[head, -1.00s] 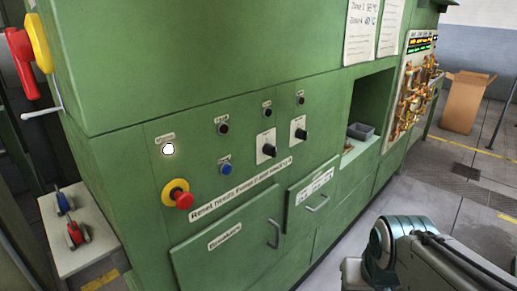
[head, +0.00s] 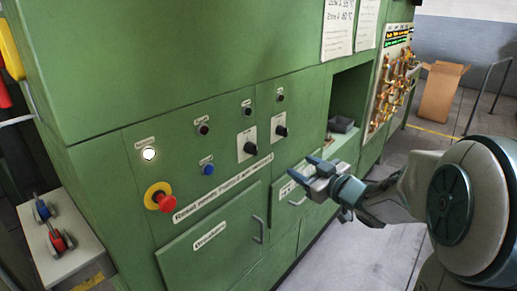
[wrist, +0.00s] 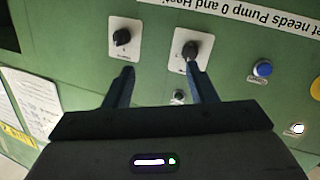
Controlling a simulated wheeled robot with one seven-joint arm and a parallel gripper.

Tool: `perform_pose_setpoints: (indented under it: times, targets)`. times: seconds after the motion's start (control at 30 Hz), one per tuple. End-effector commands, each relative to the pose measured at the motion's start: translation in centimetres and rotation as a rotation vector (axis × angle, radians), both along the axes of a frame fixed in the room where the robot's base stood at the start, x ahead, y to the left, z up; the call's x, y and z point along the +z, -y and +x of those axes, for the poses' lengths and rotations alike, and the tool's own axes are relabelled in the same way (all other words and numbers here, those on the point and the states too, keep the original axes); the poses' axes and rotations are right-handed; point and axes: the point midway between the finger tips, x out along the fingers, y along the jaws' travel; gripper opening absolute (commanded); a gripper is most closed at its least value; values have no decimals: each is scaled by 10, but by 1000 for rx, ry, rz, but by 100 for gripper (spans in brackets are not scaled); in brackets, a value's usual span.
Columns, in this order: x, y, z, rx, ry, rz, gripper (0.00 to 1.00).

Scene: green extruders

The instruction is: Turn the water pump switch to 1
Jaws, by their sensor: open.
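Two black rotary switches on white plates sit on the green panel, a left one (head: 250,147) and a right one (head: 281,132). In the upside-down wrist view, the left one (wrist: 190,50) appears right and the right one (wrist: 122,37) appears left. Their labels are too small to read, so I cannot tell which is the water pump switch. My gripper (head: 298,167) is open and empty, below and right of the switches. In the wrist view its fingers (wrist: 159,68) spread below the two plates; the right fingertip overlaps the left switch's plate edge in the picture.
A red emergency button (head: 165,203), blue button (head: 208,170) and lit white button (head: 149,154) are on the panel. A drawer handle (head: 297,200) and cabinet handle (head: 259,230) protrude below. An open niche (head: 345,105) holds a grey bin (head: 342,125).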

Motion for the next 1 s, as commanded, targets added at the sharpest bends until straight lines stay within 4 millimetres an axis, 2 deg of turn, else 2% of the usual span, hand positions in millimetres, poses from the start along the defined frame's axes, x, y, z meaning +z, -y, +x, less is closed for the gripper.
perform_pose_setpoints:
  times: [0.2, 0.37, 0.53, 0.8, 1.0]
  targets:
    - [3, -18, -12, 188, 40, 90, 51]
    - [5, -26, -12, 228, 48, 109, 51]
    - [6, -46, 3, 231, 47, 111, 51]
    - [6, -90, 41, 229, 48, 110, 51]
    - [6, -114, 63, 227, 49, 109, 51]
